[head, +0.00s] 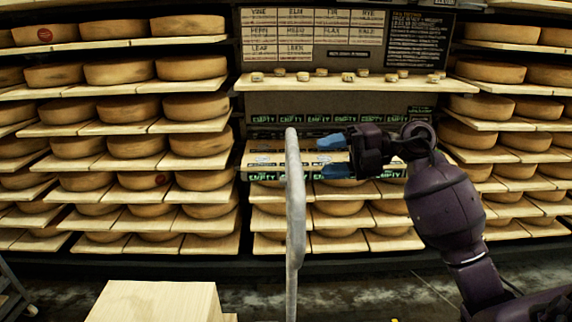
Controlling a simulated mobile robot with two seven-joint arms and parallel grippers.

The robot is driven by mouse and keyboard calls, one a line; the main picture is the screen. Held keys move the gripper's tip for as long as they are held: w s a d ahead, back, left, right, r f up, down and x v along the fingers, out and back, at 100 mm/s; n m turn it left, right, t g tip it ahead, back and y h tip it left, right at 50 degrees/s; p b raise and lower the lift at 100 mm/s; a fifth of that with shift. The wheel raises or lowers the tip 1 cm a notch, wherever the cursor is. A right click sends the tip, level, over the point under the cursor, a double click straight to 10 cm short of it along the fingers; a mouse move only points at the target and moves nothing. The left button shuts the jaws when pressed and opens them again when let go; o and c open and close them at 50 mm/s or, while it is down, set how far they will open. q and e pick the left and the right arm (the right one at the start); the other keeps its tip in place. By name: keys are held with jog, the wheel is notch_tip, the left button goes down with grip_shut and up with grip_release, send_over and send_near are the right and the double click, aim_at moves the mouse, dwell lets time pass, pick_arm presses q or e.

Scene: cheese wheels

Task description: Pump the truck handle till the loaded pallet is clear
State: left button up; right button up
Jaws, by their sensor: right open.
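The truck handle (294,205) is a grey upright bar, looped at its top, standing near the middle of the head view. My right gripper (334,156) comes in from the right, with its blue fingertips pointing left. It is open and empty, one finger above the other, just right of the handle's upper part in the picture. I cannot tell the depth gap between them. A pale wooden box-like top (155,302) shows at the bottom left of the handle; whether it belongs to the loaded pallet is unclear. The pallet's underside and the truck's base are not visible. My left gripper is out of view.
Shelves with cheese wheels (120,72) line the back wall on both sides. The middle rack has boards marked "EMPTY" (270,180) and a shelf of small pieces (300,77) under a label board (318,38). Part of a cart (12,290) shows at lower left. Dark floor lies between.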

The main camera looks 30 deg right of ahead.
jog(key=x, duration=0.8)
jog(key=shift+w+a, duration=0.2)
jog(key=shift+a, duration=0.15)
jog(key=shift+f, duration=0.1)
grip_shut()
